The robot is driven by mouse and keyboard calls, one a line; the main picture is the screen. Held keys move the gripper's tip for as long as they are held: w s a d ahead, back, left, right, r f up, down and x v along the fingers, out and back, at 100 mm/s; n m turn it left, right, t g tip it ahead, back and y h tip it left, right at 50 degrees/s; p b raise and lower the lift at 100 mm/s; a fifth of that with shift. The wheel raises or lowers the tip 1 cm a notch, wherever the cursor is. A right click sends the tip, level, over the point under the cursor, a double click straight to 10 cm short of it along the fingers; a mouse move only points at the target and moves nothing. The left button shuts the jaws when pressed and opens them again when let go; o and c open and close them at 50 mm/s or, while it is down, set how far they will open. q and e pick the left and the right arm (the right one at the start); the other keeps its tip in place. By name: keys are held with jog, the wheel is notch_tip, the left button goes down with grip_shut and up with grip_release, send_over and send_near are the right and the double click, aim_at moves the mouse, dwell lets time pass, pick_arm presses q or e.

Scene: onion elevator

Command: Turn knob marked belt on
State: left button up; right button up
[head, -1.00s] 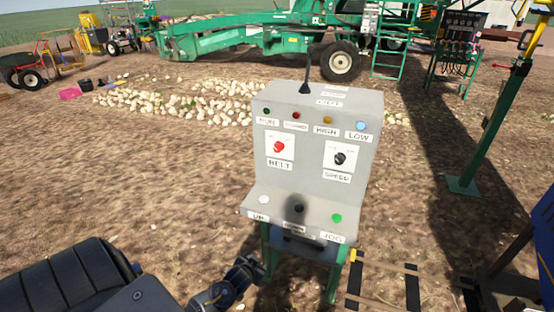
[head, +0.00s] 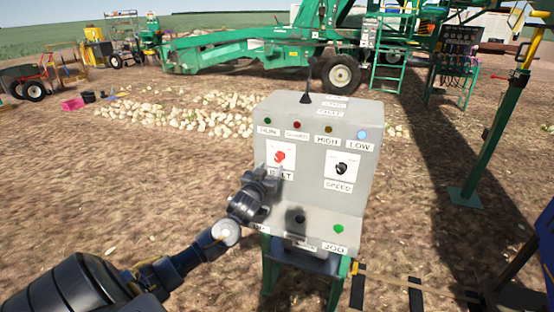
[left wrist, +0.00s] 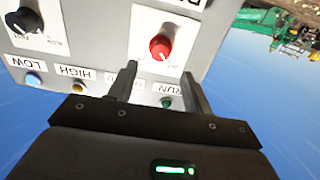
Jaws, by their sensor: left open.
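The grey control box (head: 320,190) stands in front of me on green legs. Its red knob (head: 280,156) sits on a white plate above the BELT label, now partly covered by my gripper. In the left wrist view the red knob (left wrist: 160,47) appears upside down, just beyond and between the two fingertips. My left gripper (head: 272,176) is at the lower left of the knob, close to the panel face. It also shows in the left wrist view (left wrist: 157,78), with its fingers apart and nothing between them. My right gripper is not in view.
A black SPEED knob (head: 341,168) is to the right on the same panel. Small lamps line the top; a green button (head: 339,229) is on the lower ledge. Onions (head: 215,117) lie on the ground behind, before green machinery (head: 240,50).

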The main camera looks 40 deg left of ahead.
aim_at(278, 158)
pick_arm(q)
jog(key=p+x, duration=0.1)
jog(key=x, duration=0.6)
jog(key=shift+c, duration=0.5)
jog(key=c, duration=0.9)
